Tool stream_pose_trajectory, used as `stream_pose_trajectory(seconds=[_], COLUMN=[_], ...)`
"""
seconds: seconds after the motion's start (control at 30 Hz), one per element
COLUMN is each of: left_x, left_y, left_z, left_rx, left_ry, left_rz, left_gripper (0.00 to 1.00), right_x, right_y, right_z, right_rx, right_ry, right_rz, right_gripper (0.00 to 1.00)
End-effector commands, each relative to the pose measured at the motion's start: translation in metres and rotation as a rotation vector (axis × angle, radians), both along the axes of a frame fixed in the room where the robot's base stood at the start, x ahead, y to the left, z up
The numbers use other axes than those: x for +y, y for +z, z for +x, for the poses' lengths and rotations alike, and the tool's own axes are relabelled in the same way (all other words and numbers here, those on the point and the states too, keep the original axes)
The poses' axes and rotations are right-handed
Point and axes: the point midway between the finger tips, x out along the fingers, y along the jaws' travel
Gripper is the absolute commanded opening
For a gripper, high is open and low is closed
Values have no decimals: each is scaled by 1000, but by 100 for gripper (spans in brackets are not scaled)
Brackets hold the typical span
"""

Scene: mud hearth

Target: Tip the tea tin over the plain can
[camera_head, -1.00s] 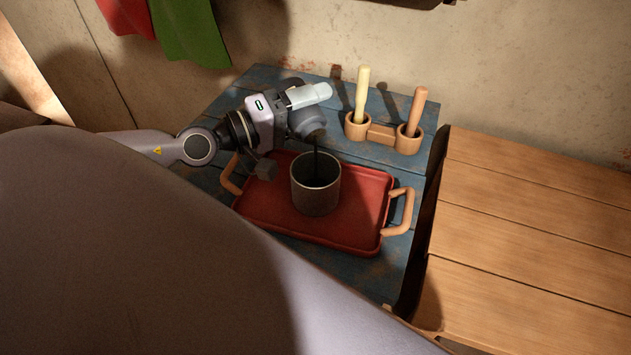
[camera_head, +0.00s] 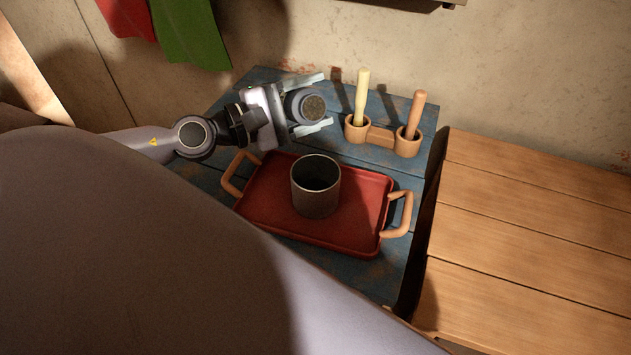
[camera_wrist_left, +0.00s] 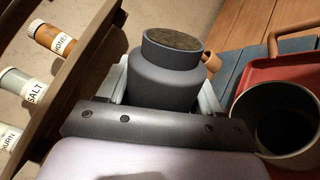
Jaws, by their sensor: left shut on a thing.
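The tea tin (camera_head: 311,107) is a dark grey round tin with an open neck and dark contents inside. My left gripper (camera_head: 307,105) is shut on it, one finger on each side, and holds it upright behind and above the plain can. The left wrist view shows the tin (camera_wrist_left: 165,75) between the fingers, with dark loose contents near its rim. The plain can (camera_head: 316,192) is a grey open cylinder standing upright on the red tray; its inside is dark. The can (camera_wrist_left: 262,118) also shows at the right in the left wrist view. My right gripper is not in view.
The red tray (camera_head: 270,215) with wooden handles lies on a blue plank table (camera_head: 385,275). A wooden holder (camera_head: 380,136) with two upright sticks stands at the back right. The left wrist view shows a shelf with labelled jars, one marked SALT (camera_wrist_left: 28,90).

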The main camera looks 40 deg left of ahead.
Motion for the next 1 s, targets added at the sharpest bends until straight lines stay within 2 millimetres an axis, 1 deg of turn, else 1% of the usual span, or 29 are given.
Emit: stream_pose_trajectory(seconds=[0.07,0.3,0.4,0.57,0.63,0.83,1.0], left_x=[0,0,0,0,0,0,0], left_y=[4,20,22,23,28,38,40], left_z=[0,0,0,0,0,0,0], left_rx=[31,236,303,349,384,488,505], left_ry=[1,1,2,0,0,-1,0], left_rz=[-64,-468,-593,-681,-746,-948,-984], left_gripper=[31,31,31,31,31,31,31], right_x=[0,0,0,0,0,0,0], right_y=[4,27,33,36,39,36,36], right_z=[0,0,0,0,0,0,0], right_rx=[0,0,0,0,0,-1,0], right_ry=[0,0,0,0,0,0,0], right_rz=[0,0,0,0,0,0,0], right_gripper=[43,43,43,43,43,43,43])
